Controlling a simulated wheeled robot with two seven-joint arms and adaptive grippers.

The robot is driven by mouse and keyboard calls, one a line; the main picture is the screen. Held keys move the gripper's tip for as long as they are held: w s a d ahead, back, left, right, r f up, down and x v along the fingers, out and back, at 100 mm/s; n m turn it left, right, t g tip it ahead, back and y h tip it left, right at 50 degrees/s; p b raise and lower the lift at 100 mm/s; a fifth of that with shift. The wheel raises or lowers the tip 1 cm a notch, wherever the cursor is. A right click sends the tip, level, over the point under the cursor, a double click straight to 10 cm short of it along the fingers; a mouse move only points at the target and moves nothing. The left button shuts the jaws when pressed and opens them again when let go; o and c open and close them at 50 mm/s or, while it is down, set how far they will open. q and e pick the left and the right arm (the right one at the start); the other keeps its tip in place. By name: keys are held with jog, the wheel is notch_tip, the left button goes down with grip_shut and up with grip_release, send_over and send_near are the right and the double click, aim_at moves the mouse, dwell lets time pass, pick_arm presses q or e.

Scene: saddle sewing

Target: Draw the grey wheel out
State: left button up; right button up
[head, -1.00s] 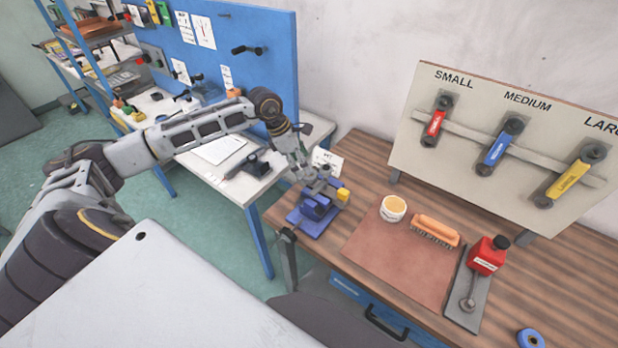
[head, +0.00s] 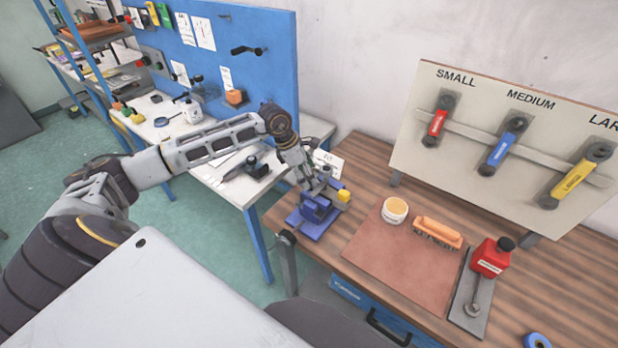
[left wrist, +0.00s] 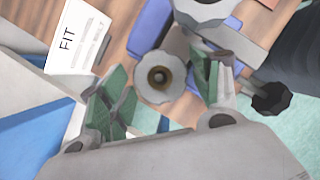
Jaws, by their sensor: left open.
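A round grey wheel (left wrist: 153,92) with a brown-ringed centre shows in the left wrist view. My left gripper (left wrist: 160,88) is open, with its green finger pads on either side of the wheel; I cannot tell whether either touches it. In the head view my left gripper (head: 322,187) is at the top of a blue fixture (head: 309,221) with a yellow part (head: 343,196), on the left end of the wooden bench. The gripper hides the wheel there. A scalloped grey knob (left wrist: 203,10) and a dark knob (left wrist: 271,98) are near the wheel. My right gripper is not in view.
A white "FIT" card (left wrist: 76,40) stands close behind the fixture. A white table (head: 235,190) adjoins on the left.

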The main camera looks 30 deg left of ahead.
pick_arm(q)
jog(key=c, duration=0.9)
jog(key=shift+r, duration=0.65)
jog(key=shift+r, duration=0.35)
jog(key=shift+r+p, duration=0.4)
jog(key=shift+r, duration=0.1)
jog(key=shift+r, duration=0.25)
jog(key=shift+r, duration=0.1)
jog(key=shift+r+p, duration=0.75)
jog(key=shift+r, duration=1.2)
